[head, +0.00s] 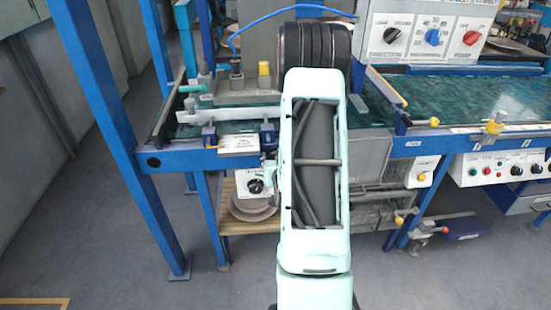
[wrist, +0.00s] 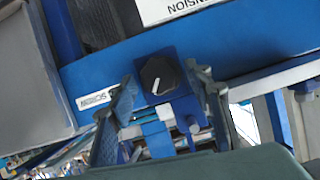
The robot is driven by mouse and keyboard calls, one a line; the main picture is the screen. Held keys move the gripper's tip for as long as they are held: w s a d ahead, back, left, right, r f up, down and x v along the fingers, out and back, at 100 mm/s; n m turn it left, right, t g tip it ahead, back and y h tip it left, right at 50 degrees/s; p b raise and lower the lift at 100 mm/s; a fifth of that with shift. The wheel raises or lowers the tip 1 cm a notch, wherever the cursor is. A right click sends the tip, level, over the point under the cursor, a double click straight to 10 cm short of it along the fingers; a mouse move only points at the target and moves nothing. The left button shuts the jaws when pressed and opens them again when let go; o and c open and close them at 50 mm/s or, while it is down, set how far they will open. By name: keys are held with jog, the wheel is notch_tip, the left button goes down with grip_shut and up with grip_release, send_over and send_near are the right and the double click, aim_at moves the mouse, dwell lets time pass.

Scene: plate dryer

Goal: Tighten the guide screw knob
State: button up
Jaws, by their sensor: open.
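The guide screw knob (wrist: 160,75) is round and black with a white pointer line. It sits on a small blue block on a blue rail in the wrist view, near a white label (wrist: 97,97) that appears to read "SCREW". My gripper (wrist: 160,82) is open, with one dark finger on each side of the knob and a gap to it on both sides. I cannot tell how deep the fingertips reach along the knob.
A grey panel (wrist: 30,75) is at left. In the head view, a green belt table (head: 480,98) extends right, and a blue post (head: 105,110) stands at left.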

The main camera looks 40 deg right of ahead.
jog(key=c, duration=1.1)
